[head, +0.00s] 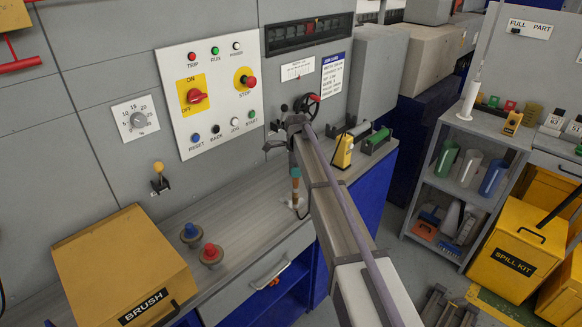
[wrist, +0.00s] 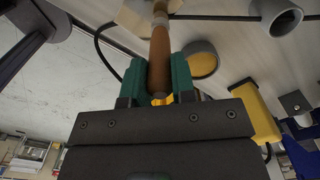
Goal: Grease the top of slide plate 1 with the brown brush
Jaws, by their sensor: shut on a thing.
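My gripper (wrist: 158,82) is shut on the brown handle of the brush (wrist: 160,50), which sits between its two teal fingers in the wrist view. The brush's far end runs to the top of that view, near a pale piece, and its tip is not clear. In the head view the brown brush (head: 295,190) hangs roughly upright below my arm's end, over the grey bench beside the control panel. A small pale piece lies at its lower end; I cannot tell whether they touch. I cannot make out which surface is slide plate 1.
A yellow box labelled BRUSH (head: 125,265), a blue knob (head: 190,232) and a red knob (head: 211,252) stand left on the bench (head: 245,230). A yellow block (head: 343,151) and a green roller (head: 377,139) stand to the right. A red handwheel (head: 312,107) is behind.

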